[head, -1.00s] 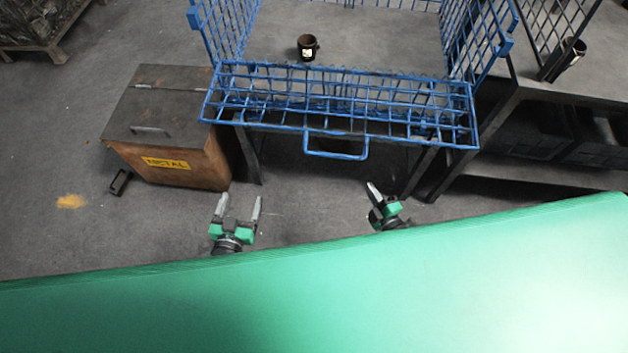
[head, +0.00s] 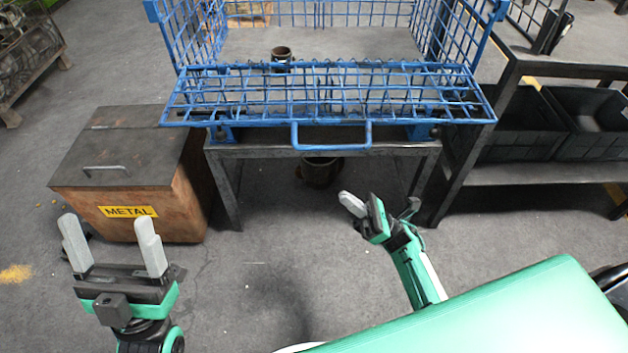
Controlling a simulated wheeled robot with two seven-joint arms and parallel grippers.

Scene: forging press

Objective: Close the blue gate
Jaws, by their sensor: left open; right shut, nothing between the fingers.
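The blue gate (head: 330,101) is a wire-mesh panel at the front of a blue mesh cage on a dark metal table. It is folded down, lying roughly flat and jutting out over the table's front edge. Its loop handle (head: 332,147) hangs at the near edge. My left gripper (head: 112,244) is open and empty at the lower left, in front of the metal box and well away from the gate. My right gripper (head: 356,206) is shut and empty, below and in front of the handle, not touching it.
A dark mug (head: 282,58) stands inside the cage behind the gate. A wooden box marked METAL (head: 128,190) stands left of the table (head: 226,190). A dark shelf with black bins (head: 515,130) is on the right. The floor in front of the table is clear.

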